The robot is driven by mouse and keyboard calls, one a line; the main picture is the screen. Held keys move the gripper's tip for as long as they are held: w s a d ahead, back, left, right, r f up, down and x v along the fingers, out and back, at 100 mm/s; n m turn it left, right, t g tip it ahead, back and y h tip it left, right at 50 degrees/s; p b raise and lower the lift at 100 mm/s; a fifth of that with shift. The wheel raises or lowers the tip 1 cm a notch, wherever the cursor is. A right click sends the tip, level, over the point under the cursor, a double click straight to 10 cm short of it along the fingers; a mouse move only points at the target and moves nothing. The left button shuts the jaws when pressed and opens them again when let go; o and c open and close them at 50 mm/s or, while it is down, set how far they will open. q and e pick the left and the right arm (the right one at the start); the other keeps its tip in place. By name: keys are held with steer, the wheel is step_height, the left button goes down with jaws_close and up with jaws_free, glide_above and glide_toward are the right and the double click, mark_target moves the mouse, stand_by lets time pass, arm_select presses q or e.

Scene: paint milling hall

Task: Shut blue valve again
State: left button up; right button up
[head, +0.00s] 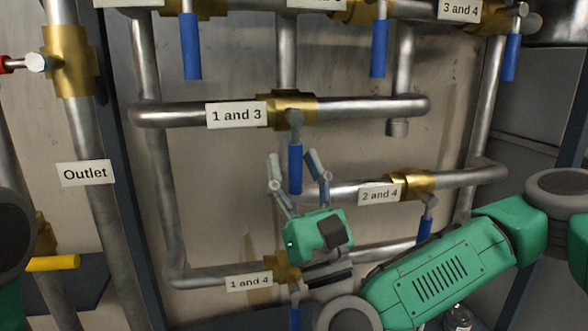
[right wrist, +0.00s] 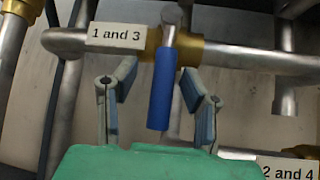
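Several valves with blue lever handles sit on the pipes. The blue handle (head: 295,170) of the valve labelled "1 and 3" (head: 292,106) hangs straight down, across its horizontal pipe. My right gripper (head: 294,164) is open below that valve, with one finger on each side of the handle. In the right wrist view the blue handle (right wrist: 161,90) stands between the fingers, with a gap on both sides; its lower end is near the green gripper body. My left gripper is not in view.
Blue handles also hang at the top left (head: 190,46), top middle (head: 379,48) and top right (head: 511,57). The "2 and 4" valve (head: 418,184) is right of my gripper, and the "1 and 4" valve (head: 286,267) is below it. A yellow handle (head: 53,263) is at left.

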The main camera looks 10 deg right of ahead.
steer(key=shift+w+f, duration=0.2)
steer(key=shift+d+f, duration=0.1)
steer(key=shift+f, duration=0.05)
steer(key=v, duration=1.2)
